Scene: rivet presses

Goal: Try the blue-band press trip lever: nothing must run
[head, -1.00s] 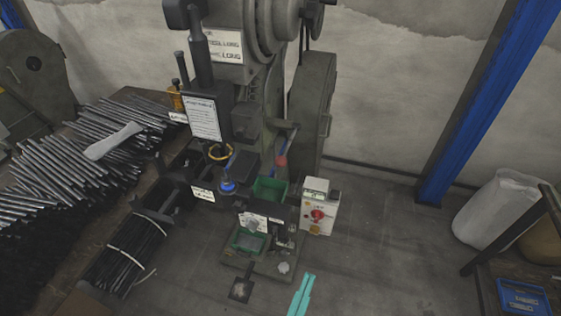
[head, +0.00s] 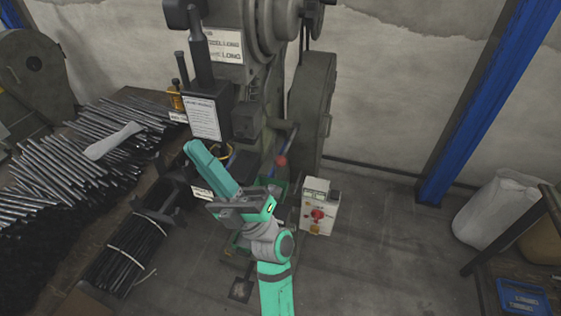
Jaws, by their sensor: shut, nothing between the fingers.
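The press (head: 262,70) stands upright in the middle of the head view, dark grey-green, with a round wheel housing at its top. A short lever with a red knob (head: 281,160) shows at its right side, above a green tray (head: 280,188); I take it for the trip lever. My gripper (head: 191,149) is shut and empty, in front of the press's lower left part, its teal end pointing up and left. It is apart from the red knob. My arm hides the blue-ringed part and most of the tooling behind it.
A pale control box (head: 319,207) with a red button stands just right of my arm. Metal rods (head: 60,175) cover the bench at left. A white sack (head: 493,210) and blue crate (head: 524,297) are at right. The floor right of the control box is clear.

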